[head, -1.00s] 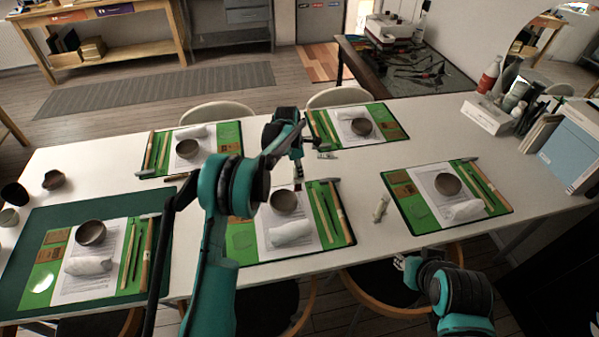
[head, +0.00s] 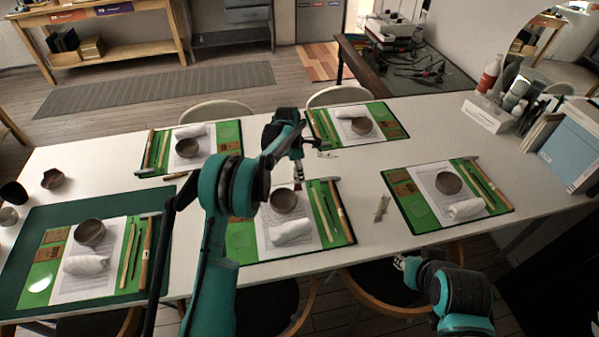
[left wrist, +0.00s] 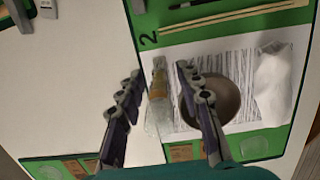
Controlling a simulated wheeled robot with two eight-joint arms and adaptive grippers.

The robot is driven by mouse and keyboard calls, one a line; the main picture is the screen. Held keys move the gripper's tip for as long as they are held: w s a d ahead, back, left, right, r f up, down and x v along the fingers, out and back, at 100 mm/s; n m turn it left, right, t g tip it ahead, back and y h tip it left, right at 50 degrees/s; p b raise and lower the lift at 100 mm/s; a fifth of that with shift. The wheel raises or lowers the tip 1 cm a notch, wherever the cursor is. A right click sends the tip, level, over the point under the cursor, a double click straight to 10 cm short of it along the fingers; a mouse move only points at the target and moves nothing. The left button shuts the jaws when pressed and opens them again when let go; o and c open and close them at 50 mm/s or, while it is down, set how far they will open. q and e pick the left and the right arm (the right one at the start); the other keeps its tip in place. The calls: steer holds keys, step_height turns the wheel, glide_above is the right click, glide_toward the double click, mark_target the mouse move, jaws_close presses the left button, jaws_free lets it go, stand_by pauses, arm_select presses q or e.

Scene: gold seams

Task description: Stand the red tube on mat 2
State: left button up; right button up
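Mat 2 (head: 240,254) is the green front middle mat; its "2" shows in the left wrist view, where the mat is at right (left wrist: 150,41). A slim upright tube (head: 298,172), reddish in the head view, stands near the mat's far edge just behind the bowl. In the left wrist view the tube (left wrist: 158,90) looks clear and amber. My left gripper (head: 304,150) is above and around it; the left wrist view shows the fingers (left wrist: 157,82) apart, with gaps beside the tube. My right gripper (head: 404,263) is low right, away from the mat; its fingers are unclear.
Mat 2 also holds a bowl (head: 284,201), a white roll (head: 291,231) and sticks at its right. A pale tube-like item (head: 381,207) is on the bare table between mat 2 and the right mat (head: 418,212). Other set mats lie around.

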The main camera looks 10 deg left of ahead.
arm_select(q)
steer(key=r+p, duration=0.1)
steer(key=r, duration=0.2)
steer(key=a+r+p, duration=0.1)
steer(key=r, duration=0.3)
steer(key=r+p, duration=0.1)
steer(key=r, duration=0.3)
steer(key=shift+s+a+r, duration=0.2)
steer(key=shift+s+r, duration=0.05)
steer(key=shift+s, duration=0.05)
steer(key=shift+s+a+r+p, duration=0.1)
steer(key=shift+r+p, duration=0.2)
steer(key=shift+r, duration=0.45)
steer(key=s+r+m+t, duration=0.3)
steer(key=s+r+m, duration=0.9)
steer(key=s, duration=0.6)
steer(key=s+a+f+m+t, duration=0.1)
steer(key=s+f+m, duration=0.1)
steer(key=s+m, duration=0.3)
steer(key=s+a+f+m+t+y, duration=0.1)
steer(key=s+m, duration=0.4)
steer(key=s, duration=0.8)
steer(key=shift+s+f+m+t+y, duration=0.3)
steer(key=shift+f+t, duration=0.2)
steer(key=shift+t, duration=0.2)
